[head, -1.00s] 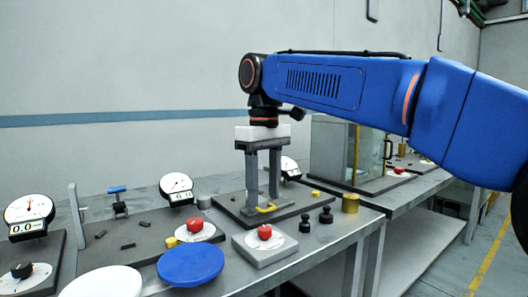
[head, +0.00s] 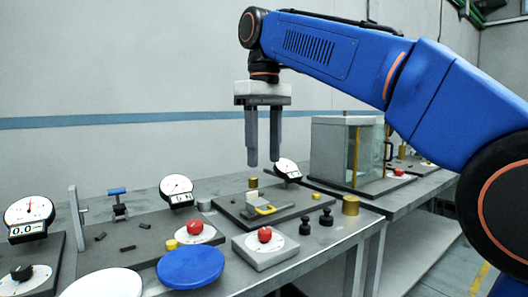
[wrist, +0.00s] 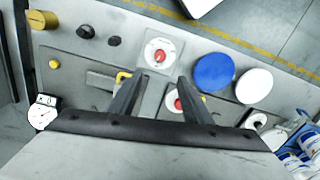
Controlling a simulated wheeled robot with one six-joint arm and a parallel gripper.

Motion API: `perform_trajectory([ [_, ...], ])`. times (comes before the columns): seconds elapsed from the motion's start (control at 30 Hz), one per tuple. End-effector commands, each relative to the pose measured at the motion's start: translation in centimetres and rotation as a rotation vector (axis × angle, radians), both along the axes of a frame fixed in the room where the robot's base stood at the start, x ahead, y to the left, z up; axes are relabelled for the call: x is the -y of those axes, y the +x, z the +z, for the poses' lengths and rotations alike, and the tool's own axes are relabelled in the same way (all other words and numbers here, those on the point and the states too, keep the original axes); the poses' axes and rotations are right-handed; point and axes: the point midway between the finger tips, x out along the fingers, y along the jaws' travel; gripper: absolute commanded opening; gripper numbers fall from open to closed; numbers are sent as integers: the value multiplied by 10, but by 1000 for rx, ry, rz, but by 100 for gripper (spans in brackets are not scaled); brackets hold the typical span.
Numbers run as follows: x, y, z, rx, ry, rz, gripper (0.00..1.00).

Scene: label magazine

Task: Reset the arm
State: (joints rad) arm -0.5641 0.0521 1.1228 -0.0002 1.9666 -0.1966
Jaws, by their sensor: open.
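My gripper (head: 264,165) hangs pointing down above the bench in the head view, its two grey fingers apart and nothing between them. In the wrist view my gripper (wrist: 162,88) shows two dark fingers spread, with the bench below.
A red button on a grey box (head: 265,252), two black weights (head: 306,226) and a brass cylinder (head: 350,205) stand near the front edge. A blue disc (head: 190,266) and white disc (head: 105,284) lie left. A glass cabinet (head: 340,152) stands right. The air around my gripper is clear.

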Motion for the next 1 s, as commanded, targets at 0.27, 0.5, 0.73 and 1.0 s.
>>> perform_trajectory([
  [0.27,36,-8,-19,32,20,-73,45],
  [0.5,101,-31,-70,98,55,-213,45],
  [0.73,157,-65,-131,167,86,-348,45],
  [1.0,212,-116,-218,252,118,-503,45],
])
